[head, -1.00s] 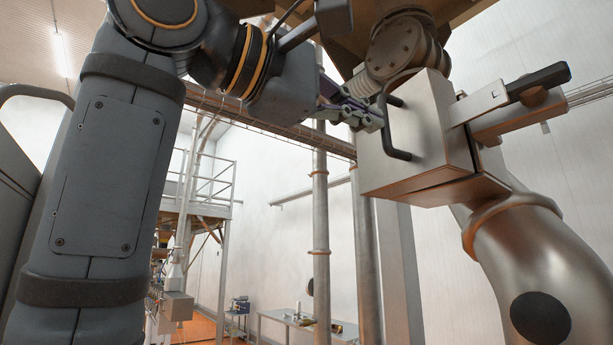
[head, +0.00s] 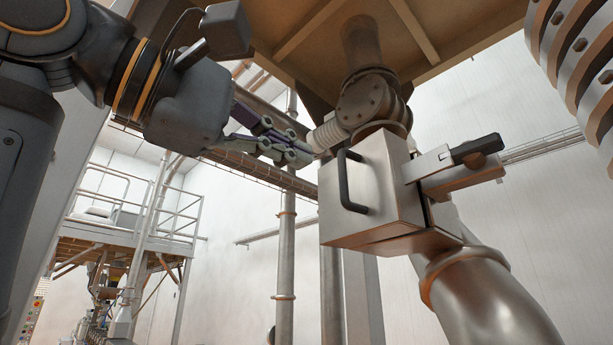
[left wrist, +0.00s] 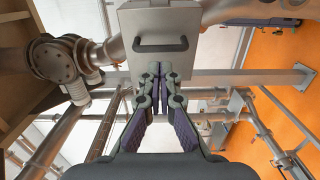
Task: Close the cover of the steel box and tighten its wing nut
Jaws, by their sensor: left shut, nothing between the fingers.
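The steel box (head: 385,190) hangs on the pipework at the centre right in the head view. Its face bears a black handle (head: 343,180). In the left wrist view the box (left wrist: 162,22) is at the top, with the handle (left wrist: 160,47) across it. My left gripper (head: 310,157) is shut and empty. Its fingertips (left wrist: 162,70) are just left of the box in the head view and appear just below the handle in the wrist view; I cannot tell whether they touch it. I cannot make out the wing nut or whether the cover is fully closed. My right gripper is out of view.
A flat bar with a black grip (head: 475,148) sticks out right of the box. A thick bent pipe (head: 490,300) runs below it and a flanged pipe (head: 370,103) above. A ribbed metal part (head: 575,75) is at the upper right. Open room lies below the gripper.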

